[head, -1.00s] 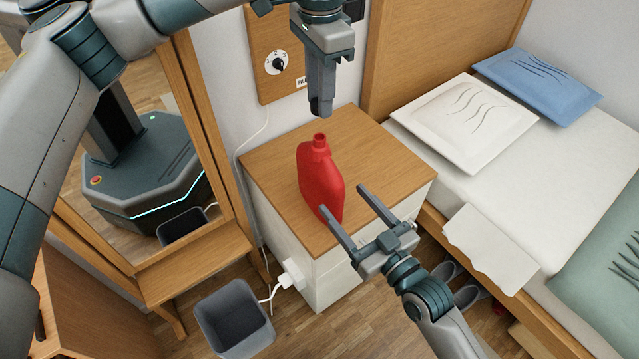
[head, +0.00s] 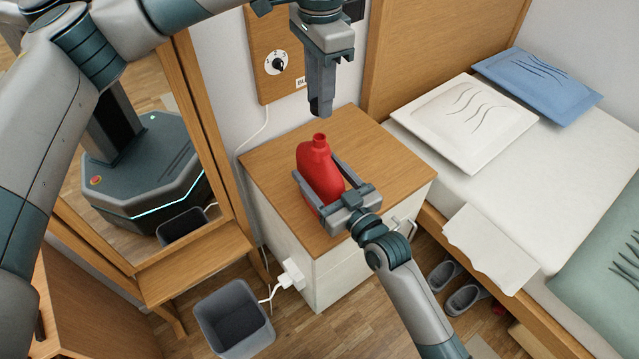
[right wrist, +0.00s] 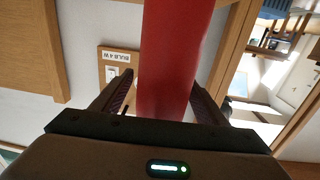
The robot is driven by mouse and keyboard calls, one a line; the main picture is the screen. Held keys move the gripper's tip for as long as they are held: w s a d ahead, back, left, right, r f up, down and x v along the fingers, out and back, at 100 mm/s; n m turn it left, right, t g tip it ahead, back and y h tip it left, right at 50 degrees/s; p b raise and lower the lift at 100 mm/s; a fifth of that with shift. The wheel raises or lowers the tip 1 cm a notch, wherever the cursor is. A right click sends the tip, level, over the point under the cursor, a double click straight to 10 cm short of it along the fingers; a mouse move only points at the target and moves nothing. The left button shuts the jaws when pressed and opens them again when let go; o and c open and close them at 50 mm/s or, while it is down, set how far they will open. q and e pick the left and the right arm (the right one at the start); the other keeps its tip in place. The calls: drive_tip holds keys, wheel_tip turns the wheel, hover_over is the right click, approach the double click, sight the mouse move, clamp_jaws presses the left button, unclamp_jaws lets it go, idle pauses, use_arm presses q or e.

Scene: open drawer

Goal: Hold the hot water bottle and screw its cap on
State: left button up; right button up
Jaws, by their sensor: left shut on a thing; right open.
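The red hot water bottle (head: 319,170) stands upright on the bedside cabinet, its open neck (head: 320,140) bare at the top. In the right wrist view the bottle (right wrist: 175,60) rises between my fingers. My right gripper (head: 316,170) is open, with one finger on each side of the bottle's body; a gap shows at least on the left finger's side. My left gripper (head: 320,108) points down above and slightly behind the bottle neck. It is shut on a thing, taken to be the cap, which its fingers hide.
The wooden top of the cabinet (head: 380,160) is clear around the bottle. A wall panel with a dial (head: 277,63) is behind it. A mirror stands left, a grey bin (head: 234,318) on the floor, and a bed with pillows (head: 465,120) at right.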

drive_tip(key=shift+c, duration=0.3)
drive_tip(key=c, duration=1.5)
use_arm(q)
hover_over(320, 137)
drive_tip(key=shift+f, duration=2.5)
use_arm(e)
drive_tip(key=shift+c, duration=0.2)
use_arm(q)
drive_tip(key=shift+f, duration=0.1)
drive_tip(key=shift+f, duration=0.8)
drive_tip(key=shift+f, duration=0.55)
use_arm(e)
clamp_jaws()
